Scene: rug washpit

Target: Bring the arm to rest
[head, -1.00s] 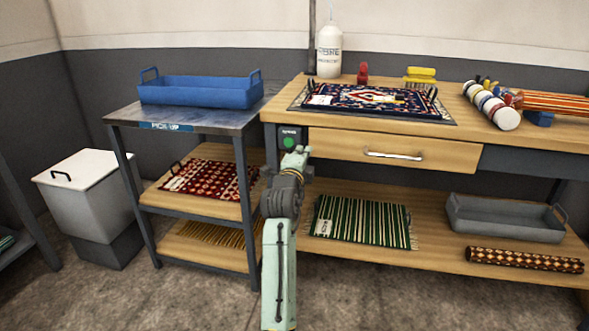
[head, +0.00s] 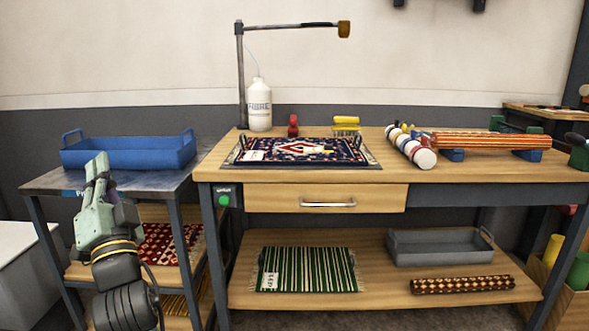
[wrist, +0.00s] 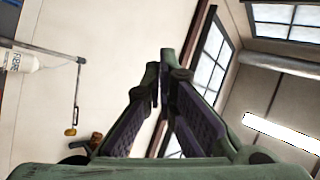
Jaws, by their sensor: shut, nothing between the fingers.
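My gripper (head: 97,168) shows at the left in the head view, pointing up in front of the metal pick-up table (head: 50,183). It is empty. In the wrist view the two fingers of my gripper (wrist: 163,85) come together near their tips with nothing between them. Behind them are the wall and windows. In the head view my gripper overlaps the front of the blue tray (head: 150,153), and I cannot tell the gap in depth.
A wooden workbench (head: 450,185) carries a patterned rug (head: 300,150), a white bottle (head: 259,108) and rolled rugs. Its lower shelf holds a green striped rug (head: 307,270) and a grey tray (head: 440,248). A pale bin (head: 20,260) stands at the lower left.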

